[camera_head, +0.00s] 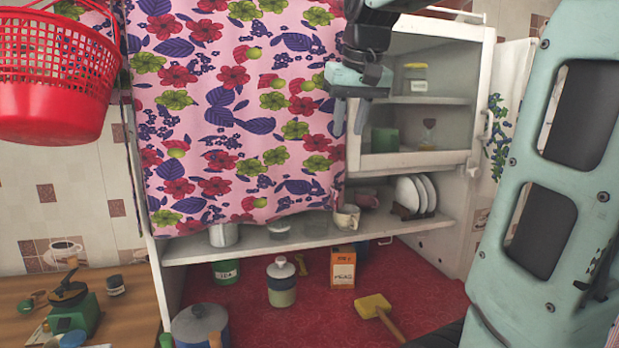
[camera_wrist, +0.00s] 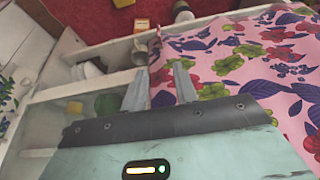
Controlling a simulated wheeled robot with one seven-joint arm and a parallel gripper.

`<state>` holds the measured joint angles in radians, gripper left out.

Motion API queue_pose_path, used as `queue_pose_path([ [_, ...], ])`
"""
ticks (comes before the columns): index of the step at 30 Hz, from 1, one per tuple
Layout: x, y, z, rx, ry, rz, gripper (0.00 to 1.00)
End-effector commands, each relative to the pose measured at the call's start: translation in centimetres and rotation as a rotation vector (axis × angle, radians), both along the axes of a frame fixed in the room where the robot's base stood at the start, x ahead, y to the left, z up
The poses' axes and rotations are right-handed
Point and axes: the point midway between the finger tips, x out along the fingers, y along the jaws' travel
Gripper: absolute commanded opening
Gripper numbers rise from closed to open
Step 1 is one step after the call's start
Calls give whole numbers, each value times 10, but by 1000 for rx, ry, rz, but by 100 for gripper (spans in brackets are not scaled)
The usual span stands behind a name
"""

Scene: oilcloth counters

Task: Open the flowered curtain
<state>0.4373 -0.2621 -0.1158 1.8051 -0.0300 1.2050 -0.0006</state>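The flowered curtain (camera_head: 235,110) is pink with red, green and purple flowers. It hangs over the left and middle of the white cabinet, its right edge beside my gripper (camera_head: 350,118). In the wrist view the curtain (camera_wrist: 240,60) fills the right side. There the two fingers of my gripper (camera_wrist: 160,84) stand apart, and the curtain's edge shows in and behind the gap between them. I cannot tell whether the fingers touch the cloth. My gripper is open, in front of the cabinet. Whatever is behind the curtain is hidden.
A glass-fronted cupboard (camera_head: 475,75) with jars is right of the curtain. The shelf below (camera_head: 390,228) holds a cup (camera_head: 347,216) and plates (camera_head: 416,193). A red basket (camera_head: 50,110) hangs at the left. A jar (camera_head: 281,282) and a box (camera_head: 342,268) stand on the red counter (camera_head: 410,275).

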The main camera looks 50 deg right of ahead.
Motion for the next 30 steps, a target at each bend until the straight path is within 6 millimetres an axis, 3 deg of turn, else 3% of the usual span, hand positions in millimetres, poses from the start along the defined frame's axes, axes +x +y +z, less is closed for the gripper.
queue_pose_path([
  [5,5,-5,-15,1,3,-4,29],
  [21,40,-26,-116,3,5,-1,29],
  [30,54,-33,-154,1,2,-1,29],
])
